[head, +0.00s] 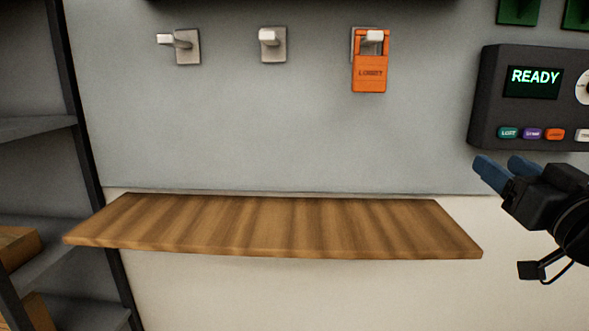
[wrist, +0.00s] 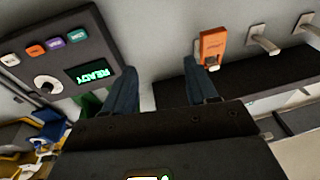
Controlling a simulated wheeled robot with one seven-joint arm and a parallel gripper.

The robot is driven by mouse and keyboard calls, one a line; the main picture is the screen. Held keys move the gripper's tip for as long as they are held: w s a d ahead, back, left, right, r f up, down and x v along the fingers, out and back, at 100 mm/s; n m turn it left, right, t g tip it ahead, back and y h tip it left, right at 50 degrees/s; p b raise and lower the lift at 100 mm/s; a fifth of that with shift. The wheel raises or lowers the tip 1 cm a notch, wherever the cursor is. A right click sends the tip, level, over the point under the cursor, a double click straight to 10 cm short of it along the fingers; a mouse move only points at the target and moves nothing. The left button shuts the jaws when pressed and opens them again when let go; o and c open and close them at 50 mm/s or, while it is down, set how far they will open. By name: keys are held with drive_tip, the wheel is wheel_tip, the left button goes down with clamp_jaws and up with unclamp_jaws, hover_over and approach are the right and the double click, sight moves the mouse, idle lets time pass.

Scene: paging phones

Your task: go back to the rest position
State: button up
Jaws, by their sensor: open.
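My gripper (head: 500,169) is at the right of the head view, in front of the wall and just below the dark panel. Its two blue fingers are apart, with nothing between them. In the wrist view my gripper (wrist: 162,88) also shows open and empty. The orange tag marked LOBBY (head: 370,62) hangs on the right wall hook, well to the left of my gripper. The orange tag also shows in the wrist view (wrist: 213,44), beyond one fingertip.
A dark panel (head: 485,110) reads READY and has several coloured buttons. Two hooks (head: 187,45) and (head: 272,44) are bare. A wooden shelf (head: 270,225) is empty. Dark shelving (head: 45,128) with boxes (head: 17,246) stands at left.

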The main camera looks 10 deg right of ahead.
drive_tip(key=s+a+f+g, duration=0.1)
drive_tip(key=s+a+f, duration=0.35)
drive_tip(key=f, duration=0.25)
drive_tip(key=s+a+f+m+g, duration=0.1)
drive_tip(key=s+a+f, duration=0.35)
drive_tip(key=f, duration=0.35)
drive_tip(key=s+a+f+g, duration=0.1)
drive_tip(key=s+a+f, duration=0.2)
drive_tip(key=s+f, duration=0.3)
drive_tip(key=s+a+f+n+g+y, duration=0.1)
drive_tip(key=s+a+f, duration=0.1)
drive_tip(key=s, duration=0.8)
drive_tip(key=s+a+f+n+g+y, duration=0.1)
drive_tip(key=s+a, duration=0.4)
drive_tip(key=s, duration=0.6)
drive_tip(key=shift+a+f+n+y, duration=0.15)
drive_tip(key=shift+f+n+y, duration=0.4)
drive_tip(key=shift+f, duration=0.35)
